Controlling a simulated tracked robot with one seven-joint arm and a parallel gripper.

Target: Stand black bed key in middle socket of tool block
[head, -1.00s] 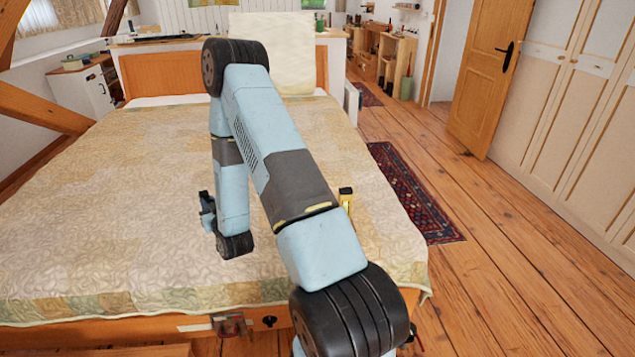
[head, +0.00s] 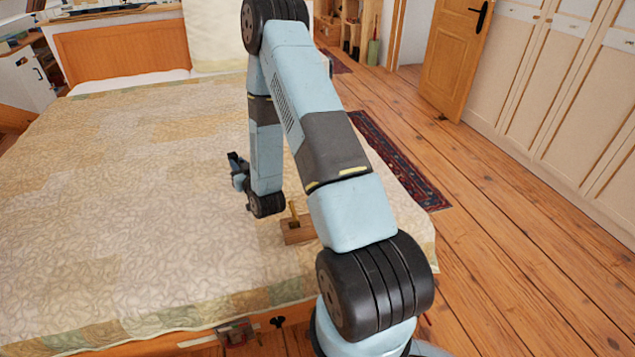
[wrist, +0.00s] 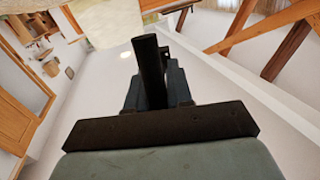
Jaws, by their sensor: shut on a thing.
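In the wrist view my gripper (wrist: 150,95) is shut on the black bed key (wrist: 149,62), a dark bar that sticks out past the fingers. In the head view my gripper (head: 238,170) hangs above the bed, at the left of my arm, and the key is too small to make out clearly there. A wooden tool block (head: 297,232) stands on the quilt to the right of and nearer than my gripper, apart from it. An upright wooden piece rises from it. My arm partly covers its right side, and its sockets cannot be told apart.
The quilted bed (head: 130,210) fills the left and middle, with clear room left of my arm. A rug (head: 400,170) and bare floor lie to the right.

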